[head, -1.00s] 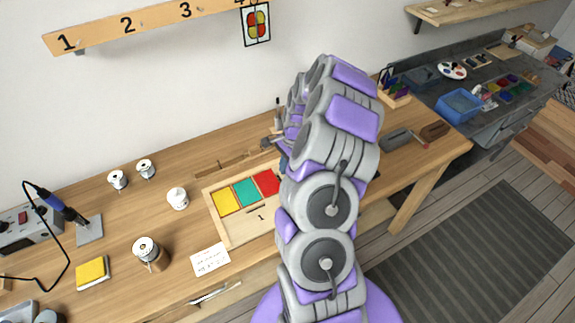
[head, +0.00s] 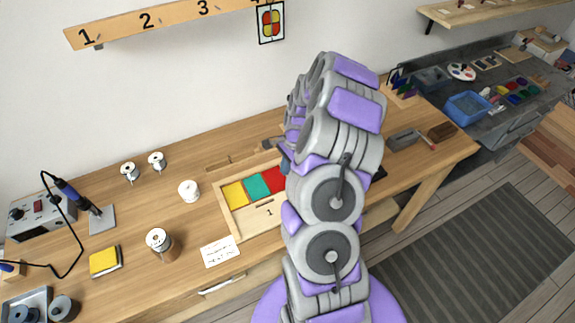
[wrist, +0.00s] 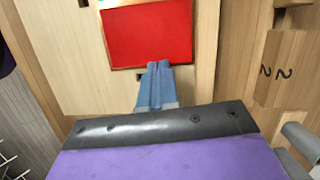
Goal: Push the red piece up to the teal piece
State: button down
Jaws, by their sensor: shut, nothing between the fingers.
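The red piece (head: 273,180) lies in the light wooden tray (head: 233,227), just right of the teal piece (head: 256,186). The yellow piece (head: 234,194) is left of the teal one. My arm hides the right part of the red piece in the head view. In the wrist view the red piece (wrist: 147,35) fills the top middle. My gripper (wrist: 160,65) is shut and empty, its blue fingertips at the red piece's near edge. I cannot tell if they touch it.
A white card (head: 220,251) lies in front of the tray, and a white pot (head: 189,190) stands to its left. Spools (head: 157,161), a yellow sponge-like block (head: 105,261) and a soldering iron (head: 72,195) are further left. The bench between them is mostly clear.

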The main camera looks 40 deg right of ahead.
jog(key=shift+r, duration=0.55)
jog(key=p+v, duration=0.3)
jog(key=v, duration=1.3)
jog(key=shift+d, duration=0.3)
